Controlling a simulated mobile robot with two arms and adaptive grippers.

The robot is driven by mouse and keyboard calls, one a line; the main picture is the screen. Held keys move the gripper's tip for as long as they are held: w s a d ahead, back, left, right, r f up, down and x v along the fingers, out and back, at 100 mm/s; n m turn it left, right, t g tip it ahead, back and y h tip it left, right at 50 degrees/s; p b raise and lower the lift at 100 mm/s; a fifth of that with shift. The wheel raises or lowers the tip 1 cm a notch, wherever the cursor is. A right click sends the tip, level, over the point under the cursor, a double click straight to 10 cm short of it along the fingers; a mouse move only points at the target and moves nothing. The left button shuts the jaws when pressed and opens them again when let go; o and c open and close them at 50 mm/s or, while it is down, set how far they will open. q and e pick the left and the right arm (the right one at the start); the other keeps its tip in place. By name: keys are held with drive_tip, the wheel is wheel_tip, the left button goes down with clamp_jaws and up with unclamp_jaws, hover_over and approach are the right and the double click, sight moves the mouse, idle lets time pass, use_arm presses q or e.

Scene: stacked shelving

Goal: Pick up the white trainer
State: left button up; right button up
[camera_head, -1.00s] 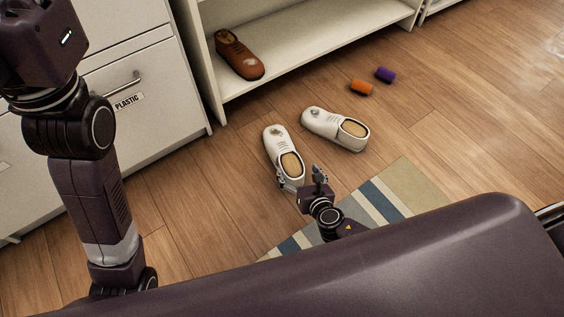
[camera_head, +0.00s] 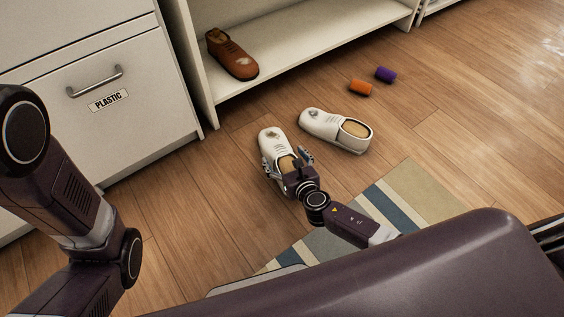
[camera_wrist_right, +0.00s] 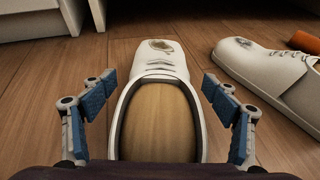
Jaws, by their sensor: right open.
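Two white trainers lie on the wooden floor. The left white trainer (camera_head: 271,140) has its toe toward the shelf; it also fills the middle of the right wrist view (camera_wrist_right: 160,58). The other white trainer (camera_head: 320,122) lies apart to its right, and shows at the right of the wrist view (camera_wrist_right: 262,67). My right gripper (camera_head: 286,161) is open over the heel end of the left trainer, one finger on each side. In the wrist view its blue-padded fingers (camera_wrist_right: 162,102) stand clear of the shoe's sides. My left gripper is not in view.
A brown shoe (camera_head: 232,56) sits on the low shelf (camera_head: 290,66). An orange cylinder (camera_head: 360,88) and a purple cylinder (camera_head: 385,74) lie on the floor. A striped rug (camera_head: 420,190) is nearby. A cabinet labelled PLASTIC (camera_head: 150,110) stands at left.

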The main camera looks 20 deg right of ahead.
drive_tip(key=shift+w, duration=0.1)
drive_tip(key=c, duration=1.5)
drive_tip(key=shift+c, duration=1)
drive_tip(key=shift+r, duration=0.2)
